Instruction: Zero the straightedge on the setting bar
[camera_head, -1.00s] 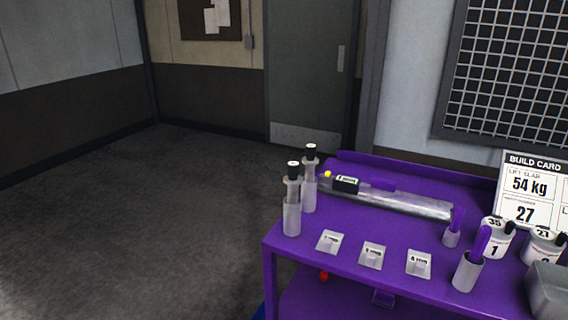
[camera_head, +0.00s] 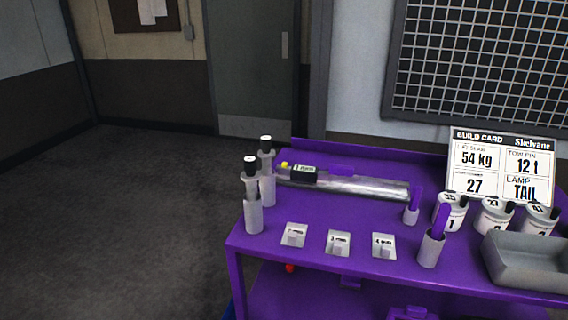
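A long silver metal bar (camera_head: 365,188) lies along the back of the purple cart's top. A black block with a small white-and-green label (camera_head: 303,173) sits at its left end, with a small yellow knob (camera_head: 284,165) beside it. A purple piece (camera_head: 342,170) shows behind the bar's middle. I cannot tell which part is the straightedge and which is the setting bar. Neither of my grippers is in view.
The purple cart (camera_head: 262,232) also holds two black-capped grey cylinders (camera_head: 253,205), several small labelled plates (camera_head: 338,242), purple-handled holders (camera_head: 431,249), numbered white pots (camera_head: 450,212), a grey tray (camera_head: 520,283) and a build card (camera_head: 500,170). Open floor (camera_head: 120,220) lies left.

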